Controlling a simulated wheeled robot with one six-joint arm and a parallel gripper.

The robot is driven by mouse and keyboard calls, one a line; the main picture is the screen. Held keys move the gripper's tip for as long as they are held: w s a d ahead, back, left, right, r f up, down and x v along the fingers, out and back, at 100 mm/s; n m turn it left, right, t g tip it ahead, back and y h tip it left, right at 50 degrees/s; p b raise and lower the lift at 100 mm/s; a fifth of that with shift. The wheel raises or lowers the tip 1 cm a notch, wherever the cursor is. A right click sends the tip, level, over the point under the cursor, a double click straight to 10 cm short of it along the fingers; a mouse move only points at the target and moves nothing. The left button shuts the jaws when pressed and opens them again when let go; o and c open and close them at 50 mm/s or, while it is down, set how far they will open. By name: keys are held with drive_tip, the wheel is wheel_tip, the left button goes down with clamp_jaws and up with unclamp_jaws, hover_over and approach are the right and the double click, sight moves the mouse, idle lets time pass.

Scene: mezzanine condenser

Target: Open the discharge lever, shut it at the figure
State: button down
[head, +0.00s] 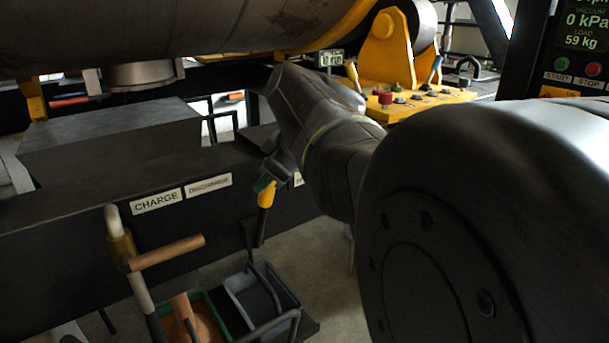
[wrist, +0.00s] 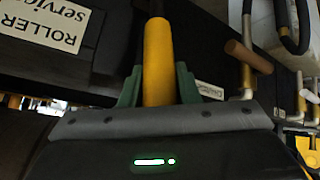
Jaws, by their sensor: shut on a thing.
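My gripper (head: 264,186) is shut on a yellow lever grip (head: 265,198), with a dark rod running down from it. In the wrist view the yellow grip (wrist: 158,60) sits between the green fingers. The DISCHARGE label (head: 208,186) is on the dark beam, left of the grip. A ROLLER service label (wrist: 45,22) shows upside down beside the grip in the wrist view. I cannot tell from the labels which lever I hold. The display (head: 583,30) reads vacuum 0 kPa and load 59 kg.
The CHARGE label (head: 156,201) is further left on the beam. A pale rod (head: 140,290) with a wooden crossbar (head: 167,252) stands before it. Bins (head: 255,300) are on the floor below. A yellow control panel (head: 420,102) is behind my arm. The large drum (head: 190,25) hangs overhead.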

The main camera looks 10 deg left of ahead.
drive_tip(key=shift+s+d+f+b, duration=0.3)
drive_tip(key=shift+s+d+b, duration=0.15)
drive_tip(key=shift+b, duration=0.25)
drive_tip(key=c, duration=1.1)
unclamp_jaws()
drive_tip(key=shift+r, duration=0.1)
drive_tip(key=v, duration=1.3)
drive_tip(key=shift+s+d, duration=0.2)
drive_tip(key=shift+d, duration=0.3)
drive_tip(key=shift+c, duration=1.2)
drive_tip(key=shift+a, duration=0.15)
drive_tip(key=shift+c, duration=0.3)
